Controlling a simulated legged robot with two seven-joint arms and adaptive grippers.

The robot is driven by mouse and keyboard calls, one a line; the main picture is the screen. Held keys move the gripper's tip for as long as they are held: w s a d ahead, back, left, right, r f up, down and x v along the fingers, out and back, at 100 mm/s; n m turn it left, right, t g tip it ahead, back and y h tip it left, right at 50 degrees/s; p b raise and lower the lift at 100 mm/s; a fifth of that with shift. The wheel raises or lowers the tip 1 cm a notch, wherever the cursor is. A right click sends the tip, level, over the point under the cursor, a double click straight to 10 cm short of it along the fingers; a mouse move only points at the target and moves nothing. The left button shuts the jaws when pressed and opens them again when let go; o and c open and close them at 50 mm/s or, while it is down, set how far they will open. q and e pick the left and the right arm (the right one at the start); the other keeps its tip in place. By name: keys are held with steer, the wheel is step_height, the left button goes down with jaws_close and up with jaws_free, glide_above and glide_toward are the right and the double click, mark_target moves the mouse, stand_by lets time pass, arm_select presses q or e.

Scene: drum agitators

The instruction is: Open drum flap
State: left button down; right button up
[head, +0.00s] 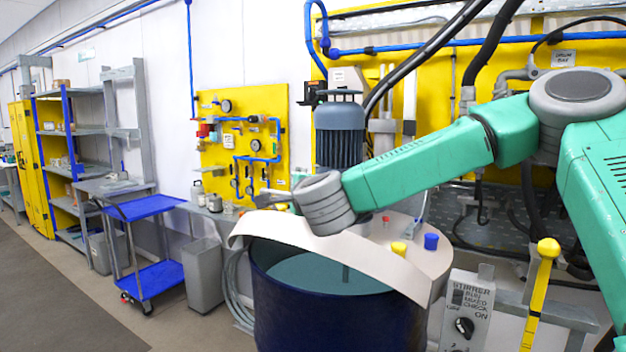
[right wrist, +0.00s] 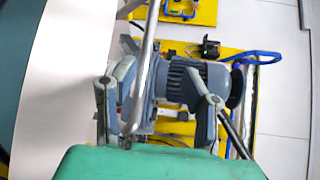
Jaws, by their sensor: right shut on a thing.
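The drum (head: 335,322) is dark blue, with its mouth partly uncovered and teal liquid (head: 320,275) inside. The beige drum flap (head: 300,235) is tilted up from the opening, beside the fixed half of the lid (head: 425,250). My right gripper (head: 272,199) is at the raised flap's upper left, partly hidden behind my arm's wrist. In the right wrist view, my right gripper (right wrist: 150,92) is shut around a grey metal bar handle (right wrist: 150,50), with the pale flap (right wrist: 62,75) to its left. My left gripper is out of view.
A grey motor (head: 339,130) stands behind the drum. A stirrer switch box (head: 466,312) and a yellow-handled lever (head: 541,290) stand right of it. A grey bin (head: 202,275) and blue cart (head: 160,283) stand left. The floor at far left is clear.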

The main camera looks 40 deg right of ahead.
steer(key=d+r+p+v, duration=0.1)
steer(key=r+p+v, duration=0.1)
steer(key=v, duration=0.9)
steer(key=shift+r, duration=0.3)
stand_by(0.4)
steer(key=shift+a, duration=0.3)
